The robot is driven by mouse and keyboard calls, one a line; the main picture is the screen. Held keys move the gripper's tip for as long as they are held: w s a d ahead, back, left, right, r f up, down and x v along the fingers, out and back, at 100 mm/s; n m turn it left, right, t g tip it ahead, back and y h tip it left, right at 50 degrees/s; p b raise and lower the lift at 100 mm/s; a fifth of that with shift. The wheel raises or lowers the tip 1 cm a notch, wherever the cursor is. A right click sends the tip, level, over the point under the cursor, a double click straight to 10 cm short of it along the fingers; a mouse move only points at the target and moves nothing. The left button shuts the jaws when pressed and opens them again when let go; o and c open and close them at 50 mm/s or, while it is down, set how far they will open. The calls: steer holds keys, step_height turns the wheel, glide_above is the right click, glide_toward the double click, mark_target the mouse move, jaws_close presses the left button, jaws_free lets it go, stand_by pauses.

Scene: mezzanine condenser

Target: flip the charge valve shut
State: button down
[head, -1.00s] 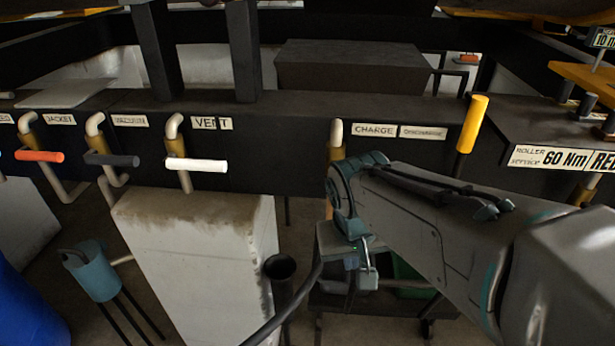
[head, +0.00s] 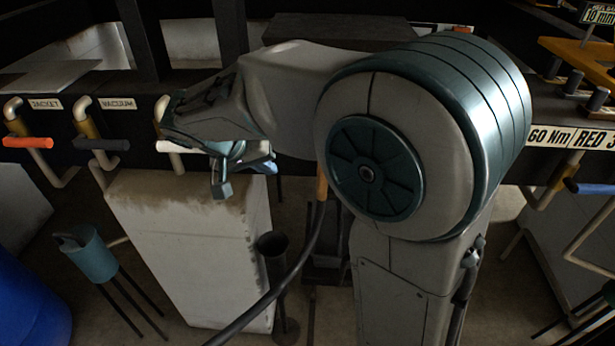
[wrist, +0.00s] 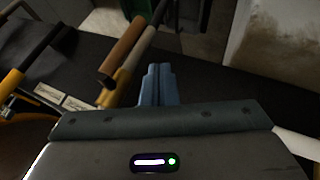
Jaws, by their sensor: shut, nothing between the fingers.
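The charge valve (wrist: 107,95) shows in the wrist view as a yellow body with a brown handle (wrist: 124,48) running away from it. Most of the valve is hidden behind my arm in the head view. A strip of the brown handle (head: 321,187) shows there, hanging down below the arm. My gripper (wrist: 157,72) is shut and empty, with its blue fingers together beside the handle. A small gap seems to separate them, though contact is hard to judge. In the head view my gripper (head: 268,164) is left of the handle, in front of the panel.
The vent's white handle (head: 172,147) is close left of my gripper. The dark vacuum handle (head: 102,144) and orange jacket handle (head: 28,142) are further left. A pale block (head: 190,245) stands below. A blue handle (head: 592,188) is at right.

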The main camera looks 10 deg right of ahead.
steer(key=w+d+f+p, duration=0.2)
steer(key=d+f, duration=0.6)
steer(key=d, duration=0.1)
steer(key=shift+w+p, duration=0.2)
steer(key=shift+p, duration=0.15)
